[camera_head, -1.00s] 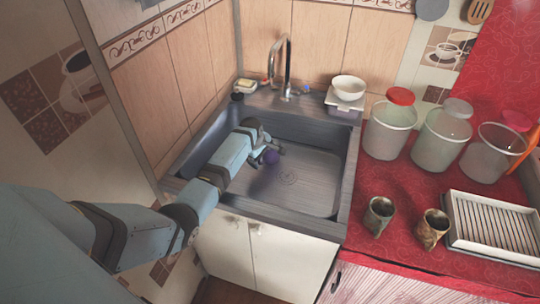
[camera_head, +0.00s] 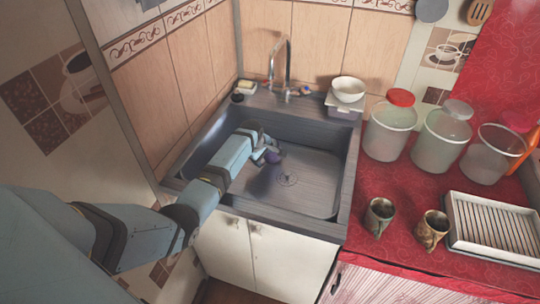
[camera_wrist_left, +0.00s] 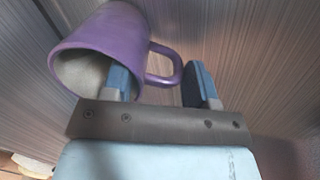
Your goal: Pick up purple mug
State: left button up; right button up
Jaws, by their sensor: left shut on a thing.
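The purple mug (camera_wrist_left: 100,32) fills the upper left of the left wrist view, tilted, with its pale inside showing. Its handle (camera_wrist_left: 172,66) reaches between the two fingers of my left gripper (camera_wrist_left: 160,86). One finger is at the mug's rim and wall, the other just beyond the handle. The gripper is shut on the mug. In the head view the mug (camera_head: 272,157) is a small purple patch at my left gripper (camera_head: 268,148), inside the grey sink (camera_head: 310,190). My arm hides part of it. My right gripper is not in view.
Sink walls surround the gripper, with a tap (camera_head: 288,65) behind. A white bowl (camera_head: 348,89) stands at the back right corner. The red counter (camera_head: 400,185) holds several jars, two brown cups (camera_head: 379,216) (camera_head: 432,229) and a white rack (camera_head: 495,228). The sink's right half is clear.

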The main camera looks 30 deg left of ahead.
pick_arm(q)
jog(key=shift+r, duration=0.2)
dwell(0.3)
jog(key=shift+w+r, duration=0.1)
jog(key=shift+r, duration=0.65)
notch_tip(320, 180, up, 18)
jog(key=shift+r+p, duration=0.1)
jog(key=shift+p, duration=0.8)
dwell(0.3)
